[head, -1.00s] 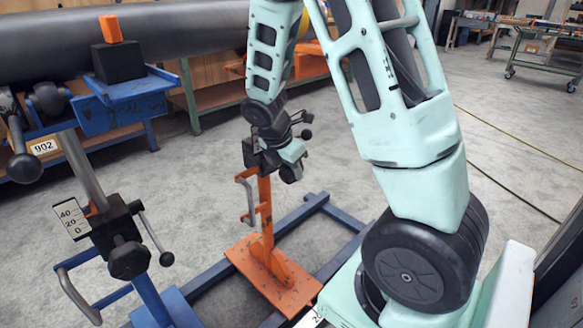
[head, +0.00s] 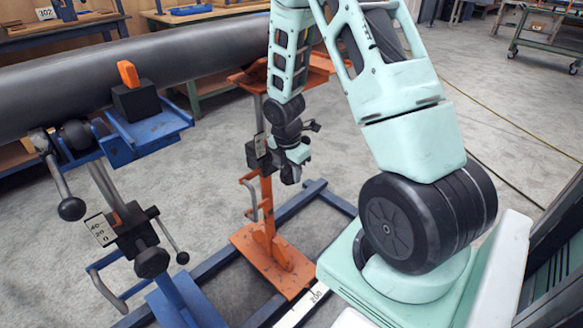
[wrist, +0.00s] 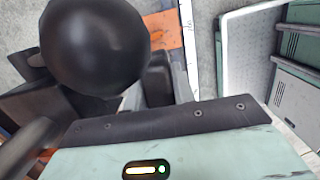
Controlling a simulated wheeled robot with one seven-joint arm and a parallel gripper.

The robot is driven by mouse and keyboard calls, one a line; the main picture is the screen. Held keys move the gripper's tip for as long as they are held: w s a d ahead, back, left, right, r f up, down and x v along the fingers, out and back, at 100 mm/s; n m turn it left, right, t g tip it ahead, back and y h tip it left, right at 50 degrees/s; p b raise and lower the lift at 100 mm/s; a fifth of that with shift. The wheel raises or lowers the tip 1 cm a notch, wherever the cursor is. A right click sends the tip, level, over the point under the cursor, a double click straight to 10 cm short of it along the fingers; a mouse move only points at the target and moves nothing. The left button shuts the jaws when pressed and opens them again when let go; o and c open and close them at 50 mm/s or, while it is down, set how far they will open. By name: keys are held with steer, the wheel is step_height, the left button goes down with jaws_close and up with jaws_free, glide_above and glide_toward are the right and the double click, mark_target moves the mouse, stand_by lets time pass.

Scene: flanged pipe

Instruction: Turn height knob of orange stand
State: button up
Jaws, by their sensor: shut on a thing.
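The orange stand (head: 267,200) stands upright in the middle of the head view, its base plate (head: 285,272) flat on the floor. A black clamp block with a small scale plate (head: 260,146) sits on its post. My gripper (head: 291,173) is at the right side of this block, shut on the height knob, which it mostly hides. In the wrist view a large black ball (wrist: 95,48) fills the upper left, close to the camera; a dark finger (wrist: 157,80) shows beside it. The fingertips' contact is hidden.
A blue stand (head: 175,300) with its own black knob (head: 152,262) and lever stands at the left. A large grey pipe (head: 215,62) runs across above both stands. Blue floor rails (head: 213,264) lie around the orange base.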

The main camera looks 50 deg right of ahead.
steer(key=o, duration=1)
steer(key=r+p, duration=0.1)
steer(key=r, duration=0.4)
steer(key=r+p, duration=0.1)
steer(key=r, duration=0.1)
steer(key=shift+a+r+p, duration=0.2)
steer(key=shift+a+p, duration=0.1)
steer(key=shift+a, duration=0.1)
